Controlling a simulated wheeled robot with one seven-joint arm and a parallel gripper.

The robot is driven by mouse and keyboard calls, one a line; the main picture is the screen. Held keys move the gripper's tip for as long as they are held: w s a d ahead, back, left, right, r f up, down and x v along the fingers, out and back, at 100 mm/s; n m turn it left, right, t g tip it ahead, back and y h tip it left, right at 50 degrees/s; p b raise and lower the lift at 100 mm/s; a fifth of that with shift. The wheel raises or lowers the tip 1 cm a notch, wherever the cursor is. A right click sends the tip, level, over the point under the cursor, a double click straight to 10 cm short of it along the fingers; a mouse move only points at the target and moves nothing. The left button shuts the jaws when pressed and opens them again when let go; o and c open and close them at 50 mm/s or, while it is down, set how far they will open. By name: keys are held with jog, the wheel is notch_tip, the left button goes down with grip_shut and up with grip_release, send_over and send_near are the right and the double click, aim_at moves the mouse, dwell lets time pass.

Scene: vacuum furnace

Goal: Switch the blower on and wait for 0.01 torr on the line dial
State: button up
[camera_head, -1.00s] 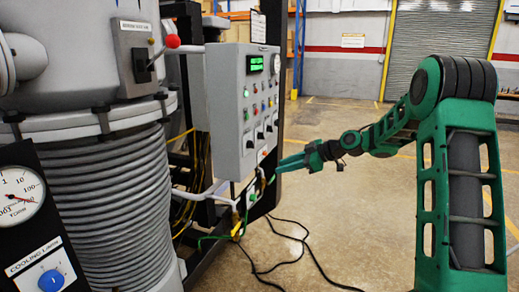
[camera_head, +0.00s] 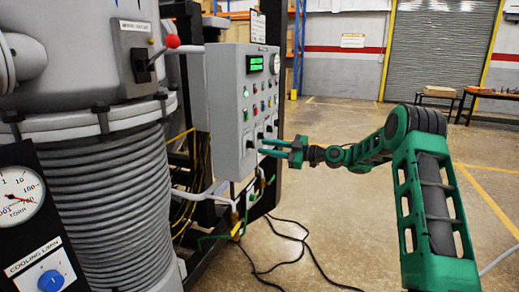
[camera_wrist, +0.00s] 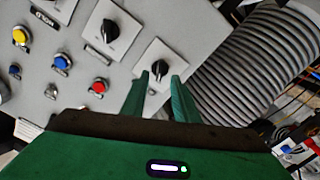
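The grey control panel (camera_head: 235,110) has buttons, rotary switches and a green display (camera_head: 256,63). My gripper (camera_head: 264,147) is at the panel's lower right, pointing at its face. In the wrist view its two fingers (camera_wrist: 161,80) are apart, with a black rotary switch (camera_wrist: 160,68) on a pale plate just beyond and between their tips. Contact cannot be told. Another black rotary switch (camera_wrist: 109,32) is to its upper left. The labels are too small to tell which is the blower's. The line dial (camera_head: 15,197), marked TORR, has its red needle pointing right, near 100.
A red-tipped lever (camera_head: 172,42) stands out from the furnace (camera_head: 95,60). Black and green cables (camera_head: 290,240) lie below the panel. Open floor is to the right, with tables (camera_head: 490,95) at the back.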

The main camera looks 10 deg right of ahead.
aim_at(251, 144)
jog(key=shift+x, duration=2.1)
